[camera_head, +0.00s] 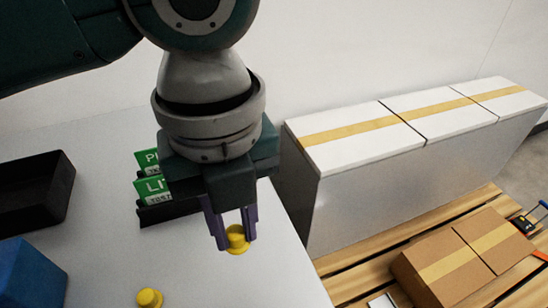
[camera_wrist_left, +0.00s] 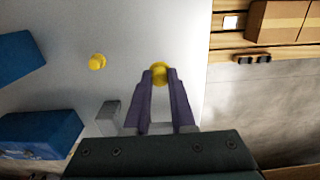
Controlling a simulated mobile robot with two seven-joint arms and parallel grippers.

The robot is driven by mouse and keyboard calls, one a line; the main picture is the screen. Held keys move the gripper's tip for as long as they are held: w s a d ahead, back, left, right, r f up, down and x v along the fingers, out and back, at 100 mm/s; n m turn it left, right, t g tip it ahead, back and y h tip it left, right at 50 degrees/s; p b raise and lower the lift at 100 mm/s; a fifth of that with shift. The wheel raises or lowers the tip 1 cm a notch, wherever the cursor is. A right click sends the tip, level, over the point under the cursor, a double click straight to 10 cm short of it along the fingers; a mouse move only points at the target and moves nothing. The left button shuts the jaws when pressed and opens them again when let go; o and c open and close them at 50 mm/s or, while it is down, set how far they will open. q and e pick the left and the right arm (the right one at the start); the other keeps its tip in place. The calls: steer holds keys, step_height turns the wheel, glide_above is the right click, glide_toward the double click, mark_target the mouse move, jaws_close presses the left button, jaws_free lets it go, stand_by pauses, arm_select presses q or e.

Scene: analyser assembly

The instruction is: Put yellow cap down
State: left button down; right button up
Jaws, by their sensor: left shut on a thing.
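My left gripper (camera_head: 234,232) is shut on a yellow cap (camera_head: 237,240) near the right edge of the white table (camera_head: 190,285). The cap sits between the two purple fingertips, and it also shows in the left wrist view (camera_wrist_left: 159,70). I cannot tell whether the held cap touches the table. A second yellow cap (camera_head: 149,298) stands on the table to the lower left, apart from the gripper; it also shows in the left wrist view (camera_wrist_left: 97,61). My right gripper is in neither view.
A black bin (camera_head: 45,205) and a blue box (camera_head: 30,275) stand on the left. Green labelled packets (camera_head: 150,188) sit in a dark holder behind the gripper. White boxes (camera_head: 350,155) and cardboard boxes (camera_head: 455,270) on wooden slats lie beyond the table's right edge.

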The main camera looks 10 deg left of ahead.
mark_target(244, 272)
arm_select(q)
step_height(244, 272, down, 8)
steer(key=shift+r+b, duration=0.25)
steer(key=shift+b, duration=0.55)
